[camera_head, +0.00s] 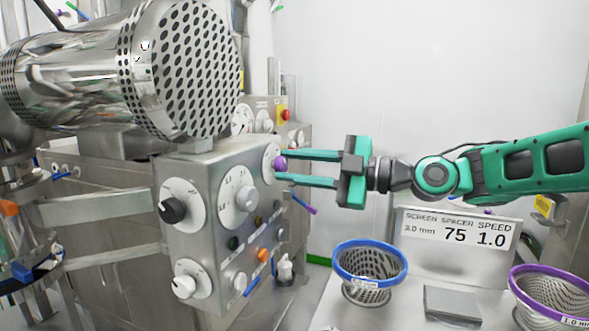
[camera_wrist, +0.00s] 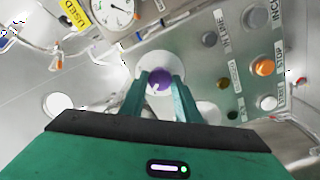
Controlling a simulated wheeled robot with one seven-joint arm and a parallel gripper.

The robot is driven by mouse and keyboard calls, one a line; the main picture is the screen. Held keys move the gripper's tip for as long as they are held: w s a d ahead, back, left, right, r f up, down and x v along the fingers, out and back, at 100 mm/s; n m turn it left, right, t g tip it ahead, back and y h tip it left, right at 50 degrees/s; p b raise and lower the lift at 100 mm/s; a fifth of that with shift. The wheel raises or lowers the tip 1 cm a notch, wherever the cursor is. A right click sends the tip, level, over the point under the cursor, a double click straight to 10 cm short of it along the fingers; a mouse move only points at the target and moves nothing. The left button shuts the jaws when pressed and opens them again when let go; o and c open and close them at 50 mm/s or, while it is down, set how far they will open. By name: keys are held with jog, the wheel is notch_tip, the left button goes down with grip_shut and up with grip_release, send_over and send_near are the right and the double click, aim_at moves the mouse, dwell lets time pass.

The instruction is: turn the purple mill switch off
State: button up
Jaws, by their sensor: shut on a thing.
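The purple mill switch (camera_head: 280,163) is a round knob on a white dial plate at the upper right of the steel control box (camera_head: 213,248). My gripper (camera_head: 279,164) reaches in from the right with its two green fingers around the knob, one above and one below, and is shut on it. In the wrist view the purple knob (camera_wrist: 159,81) sits between the two fingertips (camera_wrist: 160,80), against the white plate. A small pale mark shows on the knob, but I cannot read which setting it points to.
Other dials, a black knob (camera_head: 172,210) and an orange button (camera_head: 262,255) share the panel. A large perforated steel drum (camera_head: 192,70) hangs above. Blue-rimmed (camera_head: 370,260) and purple-rimmed (camera_head: 552,297) baskets stand on the table below my arm, by a sign (camera_head: 458,230).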

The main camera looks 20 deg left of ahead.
jog(key=shift+w+d+f+n, duration=0.1)
jog(key=shift+n, duration=0.7)
jog(key=shift+w+d+f+n, duration=0.1)
jog(key=shift+n, duration=0.7)
jog(key=o, duration=1)
jog(key=shift+o, duration=0.2)
jog(key=shift+s+a, duration=0.1)
jog(key=d, duration=1)
jog(key=shift+s+d, duration=0.35)
jog(key=shift+d, duration=0.05)
